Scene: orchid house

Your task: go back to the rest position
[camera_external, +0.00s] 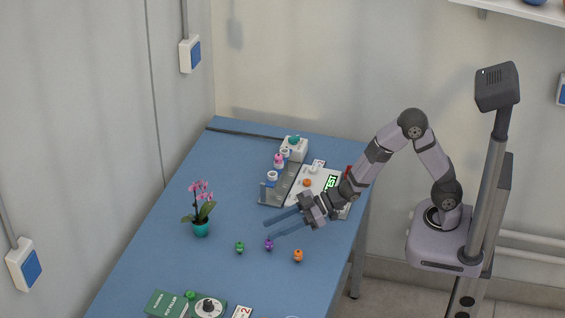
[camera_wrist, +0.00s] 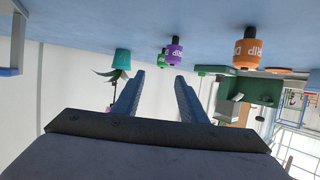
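My gripper (camera_external: 269,229) hangs above the right half of the blue table (camera_external: 190,265), its two blue fingers spread apart and pointing left. In the wrist view the fingers (camera_wrist: 160,76) are also apart, with nothing between them. That view looks upside down, with the table along its top. My arm reaches out from its base at the right, bent at a high elbow. No rest position is marked in either view.
Small green (camera_external: 239,248), purple (camera_external: 269,245) and orange (camera_external: 298,256) bottles stand in front of my gripper. A pink orchid in a teal pot (camera_external: 201,230) stands left. A grey rack (camera_external: 275,195) and a white device reading TEST (camera_external: 309,184) lie behind.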

